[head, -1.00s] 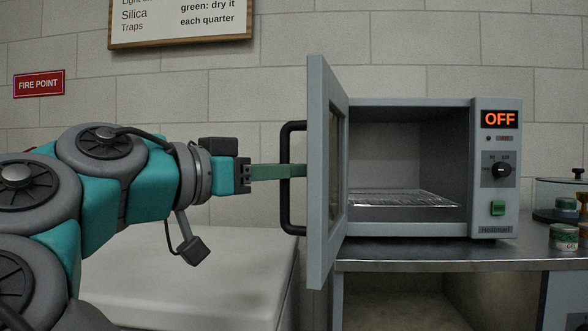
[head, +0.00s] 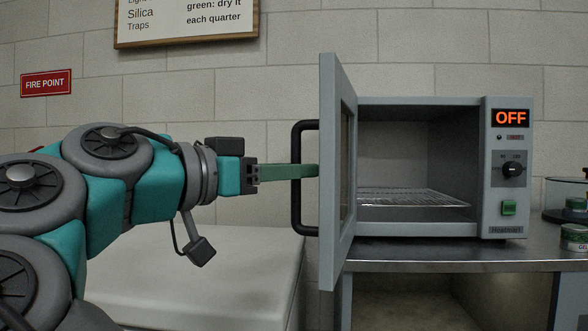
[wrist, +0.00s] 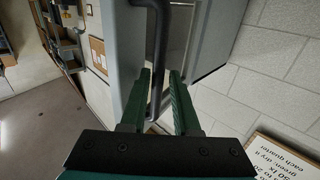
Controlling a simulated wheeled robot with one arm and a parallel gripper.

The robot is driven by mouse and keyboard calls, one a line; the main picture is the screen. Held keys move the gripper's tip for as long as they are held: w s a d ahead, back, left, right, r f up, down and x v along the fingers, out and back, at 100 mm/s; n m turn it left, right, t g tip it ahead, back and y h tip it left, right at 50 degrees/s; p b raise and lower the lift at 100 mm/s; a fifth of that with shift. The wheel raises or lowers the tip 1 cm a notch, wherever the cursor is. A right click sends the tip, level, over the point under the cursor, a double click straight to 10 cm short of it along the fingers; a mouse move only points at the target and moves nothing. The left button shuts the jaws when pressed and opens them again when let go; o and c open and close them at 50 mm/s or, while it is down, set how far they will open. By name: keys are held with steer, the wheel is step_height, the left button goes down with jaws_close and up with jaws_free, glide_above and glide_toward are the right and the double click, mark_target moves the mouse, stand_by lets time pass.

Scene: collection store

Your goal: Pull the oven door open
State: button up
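The grey oven (head: 415,229) stands on a metal bench, and its display reads OFF. Its door (head: 334,262) stands wide open, swung out at the left and seen nearly edge-on. The dark chamber and a wire rack (head: 415,197) show. My gripper (head: 314,170) reaches the black door handle (head: 298,221) from the left, its green fingers level with the handle's middle. In the wrist view, my gripper's fingers (wrist: 160,73) stand apart on either side of the handle (wrist: 162,35), with a gap visible beside the bar. Any light contact is hard to see.
A white-topped unit (head: 225,265) lies below my arm, left of the metal bench (head: 450,255). A clear-lidded container (head: 565,200) and a small green-labelled jar (head: 573,238) stand right of the oven. A brick wall is behind.

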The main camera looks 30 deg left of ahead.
steer(key=p+v, duration=0.4)
steer(key=v, duration=0.3)
steer(key=shift+s, duration=0.3)
steer(key=shift+a, duration=0.1)
